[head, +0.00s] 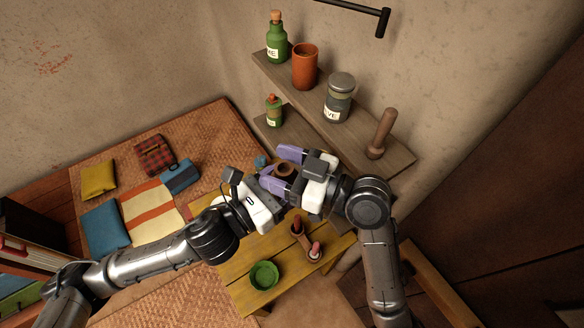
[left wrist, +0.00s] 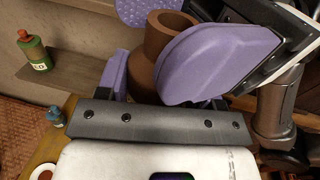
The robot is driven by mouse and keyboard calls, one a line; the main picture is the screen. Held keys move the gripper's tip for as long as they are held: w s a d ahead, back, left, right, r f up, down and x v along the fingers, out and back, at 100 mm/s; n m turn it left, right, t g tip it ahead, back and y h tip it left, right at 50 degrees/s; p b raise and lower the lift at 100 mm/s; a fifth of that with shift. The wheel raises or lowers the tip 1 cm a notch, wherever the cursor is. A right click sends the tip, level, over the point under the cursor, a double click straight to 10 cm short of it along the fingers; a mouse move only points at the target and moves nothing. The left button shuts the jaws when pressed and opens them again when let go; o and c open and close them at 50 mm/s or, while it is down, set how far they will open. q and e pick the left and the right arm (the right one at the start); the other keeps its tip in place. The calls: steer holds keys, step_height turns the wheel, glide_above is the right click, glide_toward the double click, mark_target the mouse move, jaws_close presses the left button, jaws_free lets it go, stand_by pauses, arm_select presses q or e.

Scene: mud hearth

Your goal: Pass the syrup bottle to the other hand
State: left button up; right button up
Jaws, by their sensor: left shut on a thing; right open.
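The syrup bottle, a brown bottle (left wrist: 168,36) with a narrower neck, stands between the purple fingers of my left gripper (left wrist: 155,75) in the left wrist view. In the head view only a round brown part of the bottle (head: 285,170) shows between the two hands. My left gripper (head: 274,184) is shut on it. My right gripper (head: 291,160) comes from the right and is open, its purple fingers close around or beside the bottle. I cannot tell whether they touch it. The bottle's lower part is hidden by the fingers.
Below the hands is a yellow bench (head: 235,270) with a green bowl (head: 264,275) and small wooden pieces with reddish tops (head: 315,249). Wall shelves (head: 395,160) behind hold a green bottle (head: 277,45), an orange cup (head: 305,68), a jar (head: 339,98) and a pestle (head: 381,134).

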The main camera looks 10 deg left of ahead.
steer(key=shift+a, duration=0.1)
steer(key=c, duration=0.9)
arm_select(q)
steer(key=o, duration=1.1)
steer(key=shift+c, duration=0.2)
arm_select(e)
steer(key=shift+c, duration=0.4)
